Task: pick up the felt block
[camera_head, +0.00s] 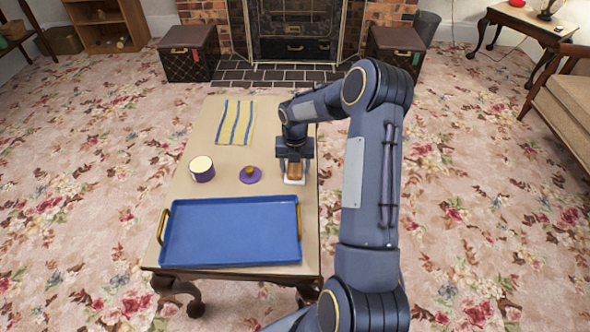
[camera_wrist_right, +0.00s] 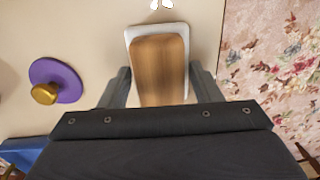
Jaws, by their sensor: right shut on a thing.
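The felt block (camera_head: 294,181) has a brown wooden back and a white lower layer. It is at the right side of the low table (camera_head: 205,107), under my right gripper (camera_head: 294,168). In the right wrist view the block (camera_wrist_right: 160,70) lies lengthwise between the two fingers of my right gripper (camera_wrist_right: 158,88), which is shut on it. Part of the block's near end is hidden behind the gripper body. I cannot tell whether the block touches the table. My left gripper is not in view.
A blue tray (camera_head: 230,232) with gold handles fills the near end of the table. A purple jar (camera_head: 202,169), a purple lid with a gold knob (camera_head: 250,175) and a yellow striped cloth (camera_head: 235,122) lie left of the block. The table's right edge is close by.

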